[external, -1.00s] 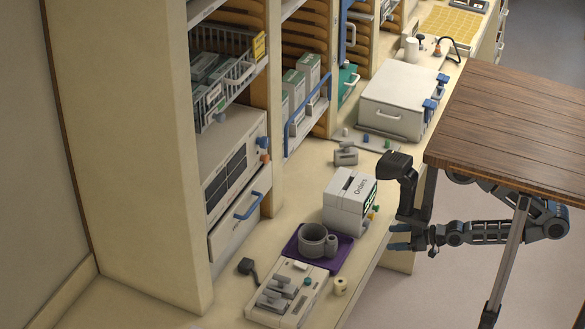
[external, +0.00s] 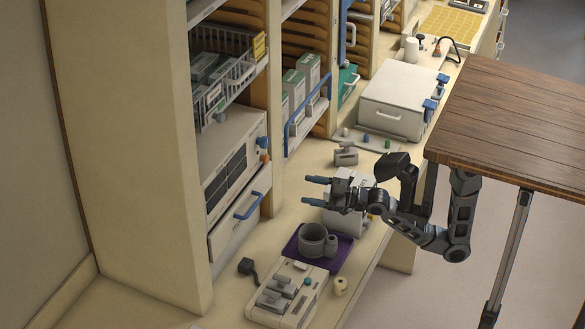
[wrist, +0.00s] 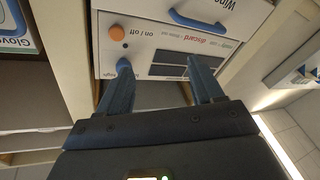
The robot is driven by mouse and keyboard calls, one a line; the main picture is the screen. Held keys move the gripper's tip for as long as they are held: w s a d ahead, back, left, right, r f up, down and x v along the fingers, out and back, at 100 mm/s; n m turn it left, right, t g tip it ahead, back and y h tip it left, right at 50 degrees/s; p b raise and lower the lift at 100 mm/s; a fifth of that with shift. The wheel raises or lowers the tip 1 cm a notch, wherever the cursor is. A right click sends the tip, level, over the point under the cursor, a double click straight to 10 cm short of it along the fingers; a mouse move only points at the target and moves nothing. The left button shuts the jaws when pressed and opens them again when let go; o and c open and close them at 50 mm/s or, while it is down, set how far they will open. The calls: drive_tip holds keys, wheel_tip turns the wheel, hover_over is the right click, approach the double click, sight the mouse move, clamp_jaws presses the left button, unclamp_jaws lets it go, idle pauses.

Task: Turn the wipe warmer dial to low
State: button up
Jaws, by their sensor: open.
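The wipe warmer is a white cabinet (external: 232,160) on the counter at left in the external view. Its front panel (wrist: 160,42) fills the upper wrist view. A blue dial (wrist: 125,66) shows there beside the word "high", partly hidden by my left finger. It appears in the external view as a blue knob (external: 262,142). An orange knob (wrist: 116,31) marked "on / off" is close to it. My gripper (external: 305,191) is open and empty, its fingers pointing left toward the warmer, clearly short of it. In the wrist view my gripper (wrist: 160,72) frames dark vents.
A blue handle (external: 253,205) projects from the warmer's lower door. A white box (external: 347,222) stands under my arm. A purple tray (external: 338,252) with grey cups lies in front. A wooden table (external: 510,125) stands at right.

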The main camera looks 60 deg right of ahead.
sight(268, 144)
drive_tip(key=w+r+m+t+h+b, duration=0.1)
drive_tip(key=w+r+m+h, duration=0.25)
drive_tip(key=r, duration=0.25)
drive_tip(key=w+r+m+t+h+b, duration=0.1)
drive_tip(key=w+r+m+h, duration=0.25)
drive_tip(key=r, duration=0.35)
drive_tip(key=w+m+g, duration=0.1)
drive_tip(key=w, duration=0.1)
drive_tip(key=w+m+p, duration=0.1)
drive_tip(key=w+m, duration=0.1)
drive_tip(key=w, duration=0.1)
drive_tip(key=w+m+g, duration=0.1)
drive_tip(key=w+m, duration=0.1)
drive_tip(key=shift+w+d+f+g+h+p, duration=0.25)
drive_tip(key=shift+w+f+g+h+p, duration=0.05)
drive_tip(key=shift+w+h+p, duration=0.1)
drive_tip(key=c, duration=1)
